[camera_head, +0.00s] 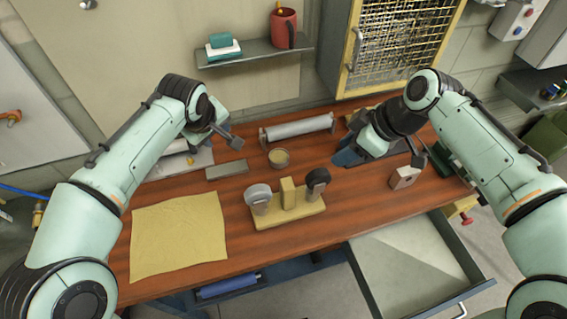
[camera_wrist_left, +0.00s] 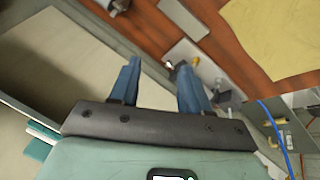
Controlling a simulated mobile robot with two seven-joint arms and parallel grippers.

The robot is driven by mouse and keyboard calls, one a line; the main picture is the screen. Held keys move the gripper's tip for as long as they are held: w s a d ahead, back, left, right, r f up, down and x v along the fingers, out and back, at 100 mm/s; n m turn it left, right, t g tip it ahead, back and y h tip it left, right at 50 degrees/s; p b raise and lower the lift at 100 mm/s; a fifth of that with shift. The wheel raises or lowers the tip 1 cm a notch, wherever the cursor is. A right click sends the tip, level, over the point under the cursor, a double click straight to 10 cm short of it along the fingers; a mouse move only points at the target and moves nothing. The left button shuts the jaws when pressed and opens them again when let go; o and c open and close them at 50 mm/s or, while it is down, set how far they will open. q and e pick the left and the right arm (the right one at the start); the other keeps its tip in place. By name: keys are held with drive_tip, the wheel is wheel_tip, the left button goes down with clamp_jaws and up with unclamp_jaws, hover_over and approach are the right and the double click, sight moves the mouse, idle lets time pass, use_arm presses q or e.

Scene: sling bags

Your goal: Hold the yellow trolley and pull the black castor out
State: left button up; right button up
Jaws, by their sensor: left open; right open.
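The yellow trolley (camera_head: 289,212) sits on the wooden table near its front edge, with an upright yellow block at its middle. The black castor (camera_head: 318,181) stands at the trolley's right end, and a grey castor (camera_head: 258,196) stands at its left end. My left gripper (camera_head: 226,138) is open and empty, above the back left of the table, apart from the trolley. Its blue fingers show spread in the left wrist view (camera_wrist_left: 159,66), where the trolley is not seen. My right gripper (camera_head: 412,152) is open over the table's right side, apart from the castor.
A yellow cloth (camera_head: 178,236) lies left of the trolley. A grey block (camera_head: 226,170), a small round bowl (camera_head: 279,158) and a metal roller (camera_head: 298,128) lie behind it. A small box (camera_head: 404,178) is to the right. An open drawer (camera_head: 415,262) juts out at the front right.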

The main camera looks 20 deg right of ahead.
use_arm(q)
drive_tip(key=s+d+r+m+g, duration=0.25)
drive_tip(key=s+d, duration=0.35)
drive_tip(key=d, duration=0.3)
drive_tip(key=m+g+y, duration=0.1)
drive_tip(key=m+g, duration=0.2)
approach(289, 210)
drive_tip(key=f, duration=0.2)
drive_tip(key=shift+s+d+f, duration=0.1)
drive_tip(key=shift+d+f, duration=0.1)
drive_tip(key=shift+f, duration=0.2)
